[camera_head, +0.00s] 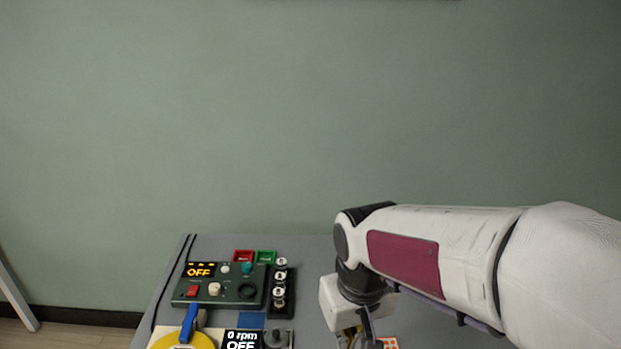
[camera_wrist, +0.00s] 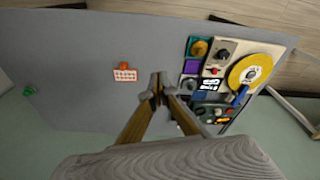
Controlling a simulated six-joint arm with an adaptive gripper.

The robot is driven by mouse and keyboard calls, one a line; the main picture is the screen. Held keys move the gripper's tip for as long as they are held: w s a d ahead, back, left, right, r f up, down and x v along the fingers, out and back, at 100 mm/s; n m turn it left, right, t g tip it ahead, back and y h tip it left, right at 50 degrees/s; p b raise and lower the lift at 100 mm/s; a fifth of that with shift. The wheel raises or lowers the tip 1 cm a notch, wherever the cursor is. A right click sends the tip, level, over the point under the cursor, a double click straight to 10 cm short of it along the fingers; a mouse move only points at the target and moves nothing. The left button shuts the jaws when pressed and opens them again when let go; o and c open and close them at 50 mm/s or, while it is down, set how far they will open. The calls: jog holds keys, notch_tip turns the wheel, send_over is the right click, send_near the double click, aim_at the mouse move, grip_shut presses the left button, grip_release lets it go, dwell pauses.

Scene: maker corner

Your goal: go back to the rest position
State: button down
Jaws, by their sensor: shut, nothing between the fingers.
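My gripper (camera_wrist: 158,87) points down over the grey table (camera_wrist: 90,60) in the wrist view. Its two fingers meet at the tips with nothing between them. In the head view my gripper (camera_head: 362,338) is only partly in the picture at the bottom edge, below the white wrist housing. The fingertips are cut off there. My gripper is apart from the panels and stands beside them, over a bare stretch of table.
A green control box (camera_head: 222,287) reads OFF. Next to it are a black strip of round pieces (camera_head: 281,289), red (camera_head: 243,256) and green (camera_head: 265,257) trays, and a yellow disc (camera_wrist: 249,70). An orange-and-white card (camera_wrist: 125,75) and a green piece (camera_wrist: 29,90) lie on open table.

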jog(key=s+d+r+m+t, duration=0.1)
jog(key=s+d+r+t, duration=0.1)
jog(key=s+d, duration=0.3)
jog(key=s+d+r+m+t, duration=0.1)
jog(key=s+d+r, duration=0.3)
jog(key=s, duration=0.5)
jog(key=shift+d+r+m+t, duration=0.4)
jog(key=shift+d+m, duration=0.3)
jog(key=shift+d, duration=0.35)
dwell(2.4)
